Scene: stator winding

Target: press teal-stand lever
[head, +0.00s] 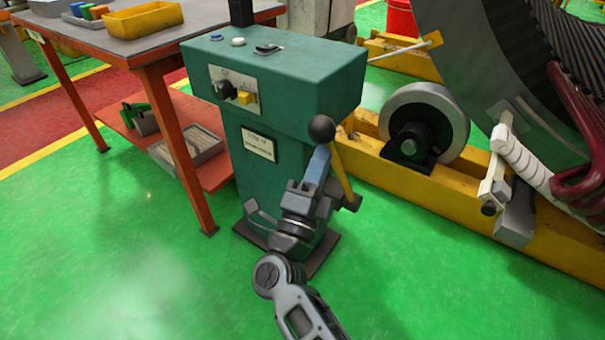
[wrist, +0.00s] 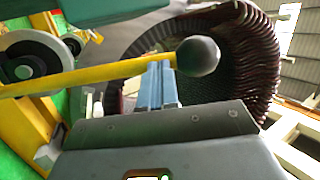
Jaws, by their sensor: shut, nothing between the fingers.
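The teal stand (head: 284,95) stands upright on the floor in the middle of the head view. Its lever is a yellow rod (head: 344,176) with a dark ball knob (head: 321,128), tilted up along the stand's right side. In the wrist view the rod (wrist: 90,75) crosses from the left to the knob (wrist: 198,57). My gripper (head: 320,153) is shut and empty, its blue fingers just below the knob and beside the rod. In the wrist view the fingertips (wrist: 160,66) overlap the rod near the knob. I cannot tell whether they touch it.
The stand's top carries buttons and a switch (head: 268,49). An orange-legged table (head: 90,35) with a yellow bin (head: 145,19) stands at the left. A grey roller (head: 425,115) on a yellow frame (head: 400,185) and the large stator (head: 540,85) are at the right. Green floor in front is clear.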

